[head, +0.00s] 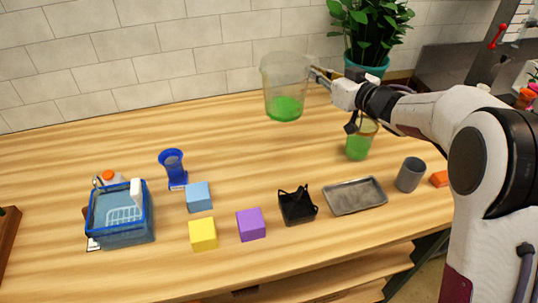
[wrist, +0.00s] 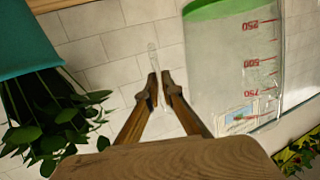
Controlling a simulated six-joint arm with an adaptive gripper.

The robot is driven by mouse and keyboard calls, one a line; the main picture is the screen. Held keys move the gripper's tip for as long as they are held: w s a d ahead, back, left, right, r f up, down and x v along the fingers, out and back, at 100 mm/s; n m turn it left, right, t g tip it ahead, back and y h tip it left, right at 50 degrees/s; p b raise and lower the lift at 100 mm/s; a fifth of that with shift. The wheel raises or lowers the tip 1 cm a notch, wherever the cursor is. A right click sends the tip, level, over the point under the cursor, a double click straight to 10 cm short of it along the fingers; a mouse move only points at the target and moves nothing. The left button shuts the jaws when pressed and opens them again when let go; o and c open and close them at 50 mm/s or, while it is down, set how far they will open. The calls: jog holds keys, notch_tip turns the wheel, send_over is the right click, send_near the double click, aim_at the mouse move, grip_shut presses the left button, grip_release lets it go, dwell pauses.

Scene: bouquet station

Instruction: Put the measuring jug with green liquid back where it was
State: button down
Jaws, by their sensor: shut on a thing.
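The measuring jug (head: 284,108) is clear, with green liquid in its lower part. In the head view it is upright at the back of the table and appears raised above it. In the wrist view the jug (wrist: 235,70) shows upside down on the right, with red marks. My gripper (head: 326,77) is at the jug's right side, shut on its clear handle; in the wrist view the fingertips (wrist: 160,88) meet at a thin clear part. A second clear vessel with green liquid (head: 358,148) stands on the table, partly hidden by my arm.
A plant in a teal pot (head: 366,68) stands close behind my gripper. The back left tabletop is clear.

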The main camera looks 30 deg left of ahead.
jog(key=s+a+f, duration=0.2)
jog(key=a+f, duration=0.1)
jog(key=f, duration=0.2)
jog(key=shift+s+a+n+g, duration=0.15)
jog(key=shift+s+n+g, duration=0.15)
jog(key=shift+s+g, duration=0.1)
dwell(0.4)
notch_tip(320, 180, down, 6)
dwell(0.5)
jog(key=shift+f, duration=0.15)
jog(key=shift+f, duration=1.95)
